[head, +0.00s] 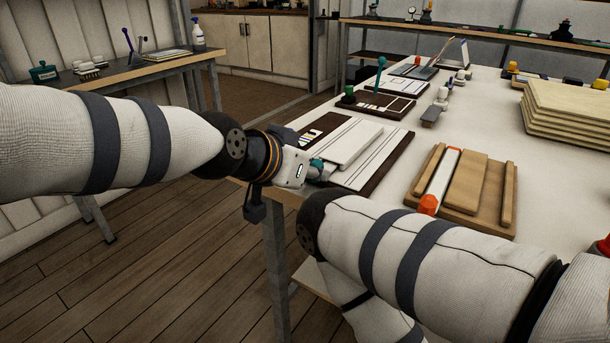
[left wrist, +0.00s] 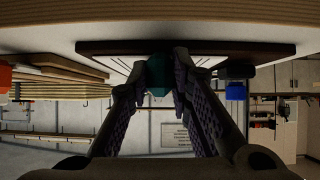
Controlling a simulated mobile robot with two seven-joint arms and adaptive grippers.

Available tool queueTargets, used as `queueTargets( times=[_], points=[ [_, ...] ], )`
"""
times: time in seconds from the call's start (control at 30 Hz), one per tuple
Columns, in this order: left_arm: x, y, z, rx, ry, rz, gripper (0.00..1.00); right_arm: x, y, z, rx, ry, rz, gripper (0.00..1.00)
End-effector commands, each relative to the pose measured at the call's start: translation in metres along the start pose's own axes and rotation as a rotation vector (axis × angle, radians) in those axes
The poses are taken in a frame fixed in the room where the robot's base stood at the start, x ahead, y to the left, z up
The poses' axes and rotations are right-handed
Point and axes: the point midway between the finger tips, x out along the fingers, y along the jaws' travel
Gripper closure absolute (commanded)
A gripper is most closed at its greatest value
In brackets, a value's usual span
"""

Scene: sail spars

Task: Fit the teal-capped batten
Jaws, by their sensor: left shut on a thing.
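My left gripper (head: 318,172) is at the near left edge of the table, low beside a dark board (head: 372,182) with white panels on it. It is shut on the teal cap (head: 316,164) of the batten. In the left wrist view the teal cap (left wrist: 158,76) sits between the two fingertips (left wrist: 160,88), with the dark board's edge (left wrist: 265,49) just behind it. The batten's body is hard to tell from the white panels. My right arm crosses the lower right of the head view, but its gripper is not visible.
A wooden rack (head: 478,183) holding a white batten with orange ends (head: 438,182) lies right of the board. A stack of pale boards (head: 570,112) stands farther right. More dark boards and small tools lie behind. White tabletop (head: 425,140) is bare between board and rack.

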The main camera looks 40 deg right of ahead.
Motion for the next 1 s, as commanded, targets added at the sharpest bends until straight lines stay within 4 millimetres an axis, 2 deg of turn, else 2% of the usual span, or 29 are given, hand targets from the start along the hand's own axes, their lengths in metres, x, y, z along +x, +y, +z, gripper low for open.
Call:
queueTargets(
  times=[0.17,0.2,0.3,0.57,0.67,1.0],
  points=[
    [0.003,0.0,-0.002,-0.001,0.0,0.0,1.0,0.003,0.0,0.001,0.0,-0.006,0.0,0.6],
    [0.003,0.0,-0.003,0.0,0.0,0.0,0.76,0.002,0.0,0.001,0.0,-0.005,0.0,0.6],
    [0.003,0.0,-0.003,0.0,0.0,0.0,0.57,0.002,0.0,0.001,0.0,-0.005,0.0,0.6],
    [0.003,0.0,-0.002,0.0,-0.001,0.0,0.57,0.002,0.0,0.001,0.0,-0.005,0.0,0.6],
    [-0.006,-0.001,-0.003,0.001,0.0,-0.002,0.57,0.002,0.0,0.001,0.0,-0.005,0.0,0.6],
    [-0.093,-0.001,-0.003,0.001,0.002,-0.002,0.57,0.002,0.0,0.001,0.0,-0.005,0.0,0.6]
  ],
)
